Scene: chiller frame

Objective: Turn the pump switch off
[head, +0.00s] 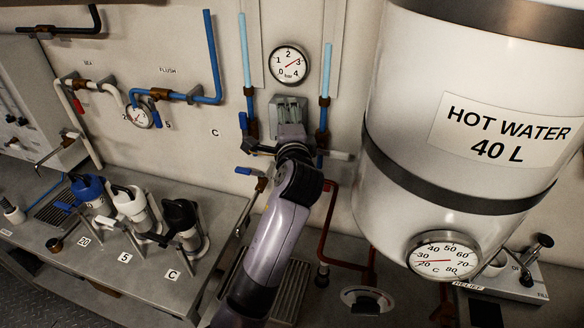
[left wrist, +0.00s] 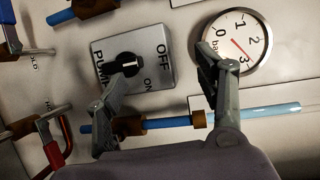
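The pump switch (left wrist: 150,62) is a grey plate marked PUMP, OFF and ON, with a black knob (left wrist: 125,67) bearing a white mark. I cannot tell surely which label the mark points at. In the head view the plate (head: 288,103) sits on the wall under a round bar gauge, its lower part hidden by my left gripper (head: 281,143). In the left wrist view my left gripper (left wrist: 161,64) is open and empty. One fingertip is close beside the knob; contact is unclear. The other overlaps the gauge's edge. My right gripper is not in view.
The bar gauge (head: 289,64) is above the switch. Light-blue pipes (head: 326,72) with brown fittings run on both sides. The hot water tank (head: 455,110) bulges out at the right. A bench (head: 200,270) with several jugs stands at the left.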

